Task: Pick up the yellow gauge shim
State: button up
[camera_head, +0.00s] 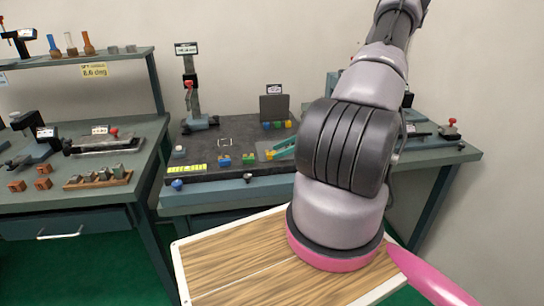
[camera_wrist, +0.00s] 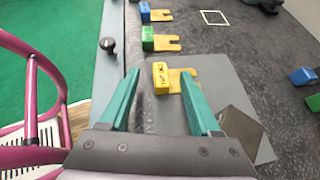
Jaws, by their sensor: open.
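The yellow gauge shim (camera_wrist: 161,78) has a yellow block with dark lettering and a tan notched plate. In the wrist view it lies on a grey sheet on the dark work surface. My gripper (camera_wrist: 163,92) is open, its two teal fingers on either side of the shim in the picture. The right finger overlaps part of the tan plate. I cannot tell the height of the fingers above it.
A green shim (camera_wrist: 148,39) and a blue shim (camera_wrist: 145,13) lie beyond the yellow one. A black knob (camera_wrist: 107,44) is on the bench edge. A dark brown plate (camera_wrist: 239,127) lies on the grey sheet at right. A gauge stand (camera_head: 190,90) stands behind.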

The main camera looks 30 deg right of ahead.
jog(key=shift+x, duration=1.1)
grip_shut()
